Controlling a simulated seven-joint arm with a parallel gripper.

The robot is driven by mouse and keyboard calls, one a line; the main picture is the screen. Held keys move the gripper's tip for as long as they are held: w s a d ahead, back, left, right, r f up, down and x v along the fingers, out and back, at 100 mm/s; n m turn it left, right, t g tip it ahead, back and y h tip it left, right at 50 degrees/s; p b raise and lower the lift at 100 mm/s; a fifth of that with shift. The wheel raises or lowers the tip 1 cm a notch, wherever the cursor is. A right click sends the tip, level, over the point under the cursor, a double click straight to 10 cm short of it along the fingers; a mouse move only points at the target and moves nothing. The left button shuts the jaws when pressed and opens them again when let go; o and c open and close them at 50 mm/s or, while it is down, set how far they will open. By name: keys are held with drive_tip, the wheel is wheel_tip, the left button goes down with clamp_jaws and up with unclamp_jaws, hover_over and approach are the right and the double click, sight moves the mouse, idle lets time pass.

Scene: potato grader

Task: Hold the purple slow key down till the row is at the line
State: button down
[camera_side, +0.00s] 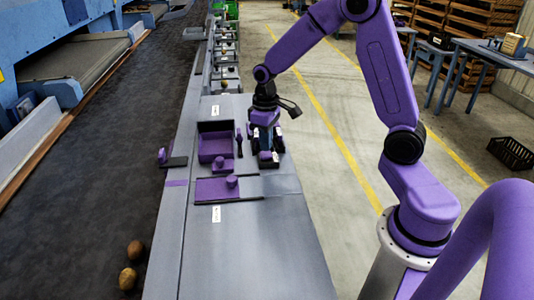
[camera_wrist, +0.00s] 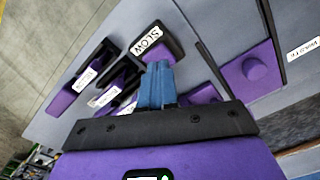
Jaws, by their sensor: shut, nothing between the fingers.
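The slow key, marked by a white SLOW label (camera_wrist: 148,40), sits in a dark housing at the top middle of the wrist view. My gripper (camera_wrist: 158,68) is shut and empty, its blue fingertips overlapping the key's near edge. I cannot tell whether they touch or press it. In the side view my gripper (camera_side: 265,140) points down over the key group, hiding most of it. Two brown potatoes (camera_side: 135,249) lie on the dark belt (camera_side: 110,170) at lower left.
Other labelled keys (camera_wrist: 97,80) stand left of the slow key in the wrist view. A purple open tray (camera_side: 215,127) and a purple plate with a knob (camera_side: 231,182) sit on the grey bench (camera_side: 260,240). The bench's near end is clear.

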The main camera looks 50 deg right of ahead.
sight(266, 154)
drive_tip(key=shift+f, duration=1.1)
idle(1.6)
drive_tip(key=shift+r, duration=3.55)
drive_tip(key=s+a+r+n, duration=0.2)
drive_tip(key=s+a+n, duration=0.1)
drive_tip(key=s+a, duration=0.4)
drive_tip(key=s+a+n, duration=0.1)
drive_tip(key=s+n, duration=0.2)
drive_tip(key=s, duration=0.7)
drive_tip(key=s+a+n, duration=0.2)
drive_tip(key=s+n, duration=0.1)
drive_tip(key=s, duration=0.7)
drive_tip(key=shift+s+a+n, duration=0.15)
drive_tip(key=shift+a+n, duration=0.1)
drive_tip(key=shift+n, duration=0.05)
